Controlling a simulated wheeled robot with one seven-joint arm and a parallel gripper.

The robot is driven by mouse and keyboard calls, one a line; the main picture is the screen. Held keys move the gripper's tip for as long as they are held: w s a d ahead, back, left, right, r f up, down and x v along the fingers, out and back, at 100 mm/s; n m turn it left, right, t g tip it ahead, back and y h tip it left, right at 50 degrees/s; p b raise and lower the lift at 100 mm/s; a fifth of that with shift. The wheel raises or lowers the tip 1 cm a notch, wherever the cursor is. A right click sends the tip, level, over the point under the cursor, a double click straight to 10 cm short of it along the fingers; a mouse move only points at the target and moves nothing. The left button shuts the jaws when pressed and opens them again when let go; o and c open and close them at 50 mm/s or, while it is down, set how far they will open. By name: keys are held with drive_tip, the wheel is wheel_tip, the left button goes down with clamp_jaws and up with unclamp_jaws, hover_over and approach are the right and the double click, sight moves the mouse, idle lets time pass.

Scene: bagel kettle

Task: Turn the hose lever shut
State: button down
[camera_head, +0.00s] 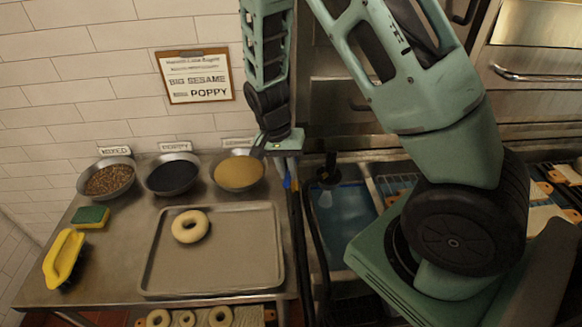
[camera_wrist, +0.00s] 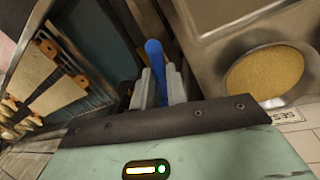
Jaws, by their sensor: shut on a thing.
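The blue hose lever (camera_wrist: 154,50) shows in the wrist view, sticking out between the two grey fingers of my gripper (camera_wrist: 157,80). The fingers are shut on it. In the head view a small part of the blue lever (camera_head: 287,181) shows just below my gripper (camera_head: 287,158), at the gap between the counter and the kettle. The lever's pivot is hidden, and I cannot tell how far it is turned.
A sesame bowl (camera_head: 239,172) stands close left of my gripper, with two more topping bowls beyond. A tray (camera_head: 262,270) holds one bagel (camera_head: 190,226). The water-filled kettle (camera_head: 345,215) is to the right, beside a dark hose (camera_head: 312,225).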

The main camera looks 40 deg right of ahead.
drive_tip(key=w+m+y+p, duration=0.2)
drive_tip(key=w+m, duration=0.4)
drive_tip(key=m, duration=0.8)
drive_tip(key=shift+w+d+m+y+p, duration=0.25)
drive_tip(key=shift+w+m+y+p, duration=0.05)
drive_tip(key=shift+p, duration=0.55)
drive_tip(key=shift+r, duration=0.1)
drive_tip(key=c, duration=1.4)
unclamp_jaws()
drive_tip(key=w+r+b, duration=0.1)
drive_tip(key=r, duration=0.4)
drive_tip(key=d+r+b, duration=0.1)
drive_tip(key=r, duration=0.5)
drive_tip(key=w+d+r+b, duration=0.1)
drive_tip(key=r+b, duration=0.1)
drive_tip(key=r, duration=0.4)
drive_tip(key=shift+w, duration=0.35)
